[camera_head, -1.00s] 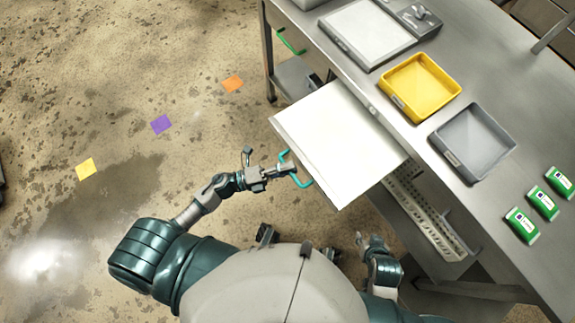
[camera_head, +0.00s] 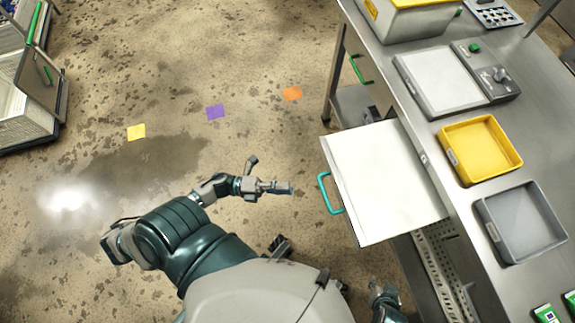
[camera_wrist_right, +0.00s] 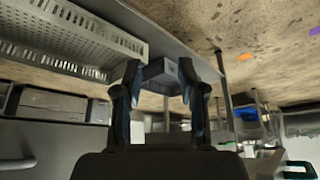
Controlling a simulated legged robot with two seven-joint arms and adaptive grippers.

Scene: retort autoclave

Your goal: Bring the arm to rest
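My left arm reaches in from the lower left of the head view. Its gripper (camera_head: 278,188) is over the floor, left of the open drawer (camera_head: 380,175) and apart from the teal drawer handle (camera_head: 327,194). Its fingers are seen edge-on, so any gap is hidden, and no held object shows. My right gripper (camera_head: 385,297) is low at the bottom edge, partly cut off. In the right wrist view its two fingers (camera_wrist_right: 160,78) stand apart. A grey boxy shape shows between them, apparently behind, and nothing is clearly held.
The steel workbench (camera_head: 440,105) fills the right side, with a yellow tray (camera_head: 482,150) and a grey tray (camera_head: 520,222) on it. A perforated rack (camera_head: 440,270) sits below. Yellow, purple and orange floor squares lie on open floor to the left.

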